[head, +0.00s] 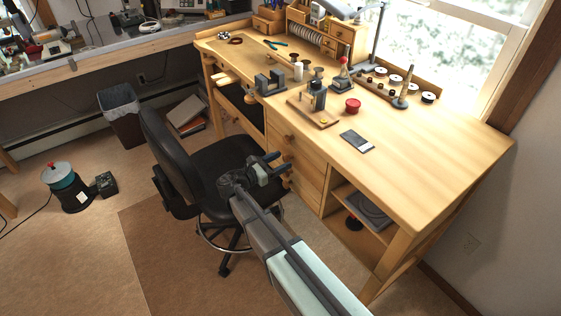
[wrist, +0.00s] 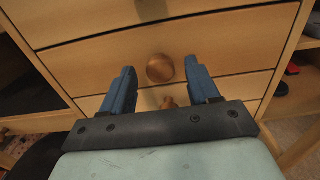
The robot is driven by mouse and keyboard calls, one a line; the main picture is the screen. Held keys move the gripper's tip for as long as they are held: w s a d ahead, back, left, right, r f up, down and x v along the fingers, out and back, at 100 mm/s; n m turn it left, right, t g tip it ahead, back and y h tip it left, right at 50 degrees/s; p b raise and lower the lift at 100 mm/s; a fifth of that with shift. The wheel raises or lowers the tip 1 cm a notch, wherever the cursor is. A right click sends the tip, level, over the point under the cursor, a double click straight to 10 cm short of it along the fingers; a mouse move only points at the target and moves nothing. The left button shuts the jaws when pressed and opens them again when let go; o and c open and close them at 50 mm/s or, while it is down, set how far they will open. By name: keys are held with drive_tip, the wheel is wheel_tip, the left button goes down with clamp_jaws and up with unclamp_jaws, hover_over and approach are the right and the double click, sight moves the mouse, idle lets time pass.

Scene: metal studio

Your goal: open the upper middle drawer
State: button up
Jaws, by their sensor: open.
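A stack of light wooden drawers with round wooden knobs is built into the desk; all visible fronts look shut. In the wrist view, one drawer front (wrist: 80,62) lies across the middle, and its round brown knob (wrist: 160,68) shows between my fingertips. My gripper (wrist: 163,76) is open and empty, with its two blue fingers on either side of that knob in the picture; I cannot tell whether they reach around it. A lower knob (wrist: 168,102) is partly hidden by the gripper bar. In the head view, my gripper (head: 279,161) is close to the drawer stack (head: 303,172) and hides part of it.
A black office chair (head: 170,165) stands close left of my arm. The desk top (head: 420,150) holds small tools, a red-topped item and a dark flat device (head: 356,141). An open shelf (head: 360,228) is right of the drawers.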

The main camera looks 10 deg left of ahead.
drive_tip(key=shift+w+d, duration=0.25)
clamp_jaws()
idle(0.5)
